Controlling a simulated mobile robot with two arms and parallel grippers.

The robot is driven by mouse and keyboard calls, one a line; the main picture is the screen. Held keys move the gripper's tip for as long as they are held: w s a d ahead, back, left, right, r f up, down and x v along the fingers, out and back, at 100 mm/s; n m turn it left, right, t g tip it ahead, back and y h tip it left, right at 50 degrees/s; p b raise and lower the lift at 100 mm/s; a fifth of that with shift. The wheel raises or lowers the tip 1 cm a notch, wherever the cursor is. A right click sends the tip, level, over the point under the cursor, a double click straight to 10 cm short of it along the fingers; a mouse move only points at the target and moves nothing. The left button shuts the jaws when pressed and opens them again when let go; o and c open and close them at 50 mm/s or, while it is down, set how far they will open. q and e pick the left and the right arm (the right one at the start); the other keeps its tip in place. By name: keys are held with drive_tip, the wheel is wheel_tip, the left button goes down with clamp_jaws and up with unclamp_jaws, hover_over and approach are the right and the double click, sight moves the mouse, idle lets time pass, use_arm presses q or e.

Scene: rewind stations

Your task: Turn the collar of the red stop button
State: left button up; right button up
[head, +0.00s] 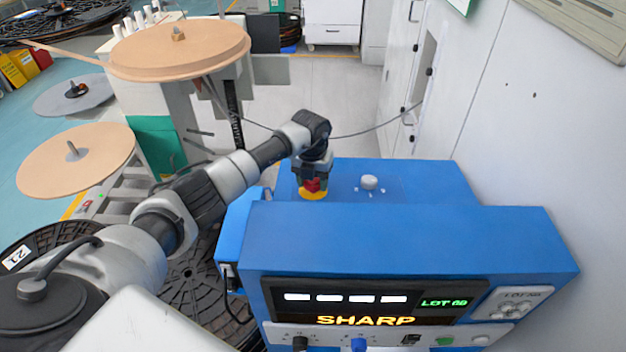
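The red stop button (312,185) sits on a yellow base (312,196) on the blue machine's rear top, left of a white knob. My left gripper (312,178) points down over the button, and its fingers are around or right beside the red part. The fingers hide much of the button and its collar. I cannot tell whether the fingers press on it. My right gripper is not in view.
The blue machine (400,240) has a raised front housing with a lit display (370,300). A white knob (369,182) with small white marks stands right of the button. A white wall (540,130) rises on the right. Spools (180,48) stand at the left.

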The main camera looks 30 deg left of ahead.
use_arm(q)
drive_tip(key=shift+c, duration=1.4)
drive_tip(key=shift+f+m+b, duration=0.15)
drive_tip(key=shift+m+b, duration=0.65)
drive_tip(key=shift+b, duration=0.2)
drive_tip(key=m+b, duration=0.2)
drive_tip(key=m, duration=0.1)
drive_tip(key=shift+h+b, duration=0.3)
drive_tip(key=shift+b, duration=0.1)
drive_tip(key=shift+m+b, duration=1.05)
drive_tip(key=shift+m, duration=0.25)
drive_tip(key=shift+r, duration=0.2)
drive_tip(key=o, duration=0.9)
